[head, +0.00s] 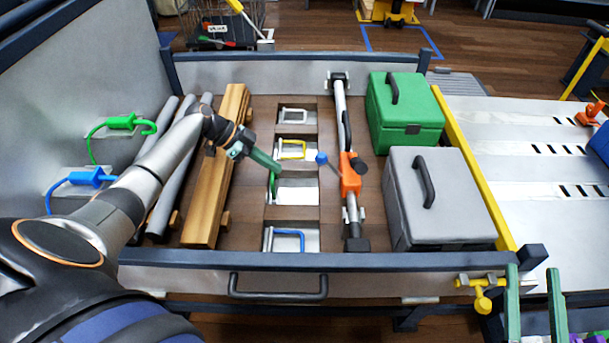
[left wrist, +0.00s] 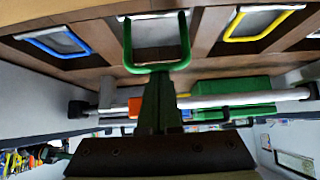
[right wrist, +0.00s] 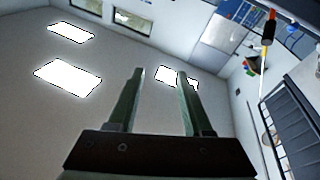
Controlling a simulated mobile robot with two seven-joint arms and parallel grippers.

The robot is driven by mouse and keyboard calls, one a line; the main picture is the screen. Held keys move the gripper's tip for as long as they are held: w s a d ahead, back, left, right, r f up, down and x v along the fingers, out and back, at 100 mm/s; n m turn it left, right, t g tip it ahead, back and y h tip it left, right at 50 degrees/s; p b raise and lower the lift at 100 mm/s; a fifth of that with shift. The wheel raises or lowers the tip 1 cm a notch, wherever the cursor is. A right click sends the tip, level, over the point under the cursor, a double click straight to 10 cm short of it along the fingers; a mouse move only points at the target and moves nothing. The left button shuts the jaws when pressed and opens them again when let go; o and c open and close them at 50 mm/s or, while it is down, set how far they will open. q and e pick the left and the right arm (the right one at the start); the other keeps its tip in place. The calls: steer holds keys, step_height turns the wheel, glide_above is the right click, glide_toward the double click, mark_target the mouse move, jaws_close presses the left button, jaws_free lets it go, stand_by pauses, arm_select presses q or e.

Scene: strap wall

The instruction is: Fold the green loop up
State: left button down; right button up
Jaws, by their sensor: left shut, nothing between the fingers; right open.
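The green loop (head: 272,186) is at the left edge of its pale recessed plate (head: 300,191), in the column of loops on the wooden bed floor. It does not lie across the plate as the other loops do; its exact tilt is hard to tell. In the left wrist view the green loop (left wrist: 156,67) is a U with its crossbar at my fingertips. My left gripper (head: 280,168) is shut and empty, its tips at the loop; whether they touch is unclear. My right gripper (head: 534,268) is open and empty at the lower right, outside the bed.
White (head: 294,110), yellow (head: 292,157) and blue (head: 289,233) loops lie in neighbouring recesses. A bar with an orange clamp (head: 350,180) and blue-knobbed lever stands close right. Green (head: 400,115) and grey (head: 440,190) boxes are further right; wooden beams (head: 217,170) lie left.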

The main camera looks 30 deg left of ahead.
arm_select(q)
steer(key=shift+a, duration=0.1)
steer(key=p+v, duration=0.2)
steer(key=v, duration=1)
steer(key=shift+r, duration=0.2)
arm_select(e)
step_height(320, 180, down, 11)
steer(key=m+g+h, duration=0.2)
steer(key=g, duration=0.2)
steer(key=shift+s+d+f+g+h, duration=0.2)
steer(key=shift+s+d+g+h, duration=0.1)
arm_select(q)
steer(key=shift+s, duration=0.15)
steer(key=shift+r, duration=0.1)
